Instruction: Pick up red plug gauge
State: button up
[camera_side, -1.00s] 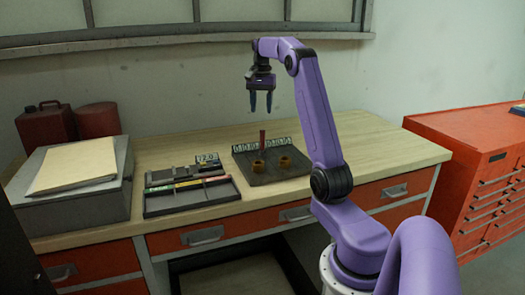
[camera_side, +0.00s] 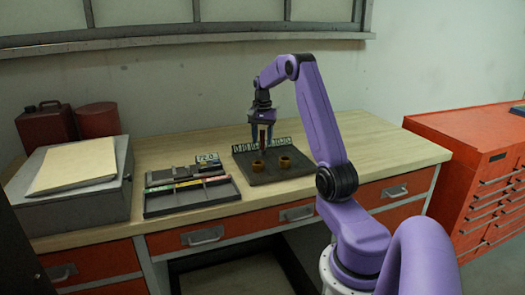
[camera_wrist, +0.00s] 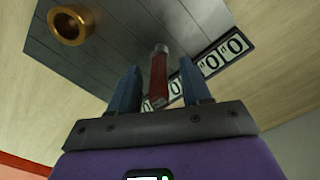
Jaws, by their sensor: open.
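The red plug gauge (camera_wrist: 158,80) stands upright on the dark plate (camera_wrist: 112,45) in the wrist view, with a metallic end toward the plate. My gripper (camera_wrist: 162,82) is open, with one blue finger on each side of the gauge and gaps visible between. In the side view my gripper (camera_side: 262,134) points down over the back of the dark plate (camera_side: 290,176), in front of the number cards. The gauge is mostly hidden by the fingers there. I cannot tell whether either finger touches it.
Two brass rings (camera_side: 285,164) sit on the plate; one brass ring (camera_wrist: 72,24) shows in the wrist view. A row of number cards (camera_wrist: 222,55) stands close to the gauge. A tray with coloured strips (camera_side: 190,195) lies to the left. The bench's right side is clear.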

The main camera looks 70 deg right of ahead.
jog(key=shift+f, duration=0.25)
grip_shut()
jog(key=shift+r, duration=0.15)
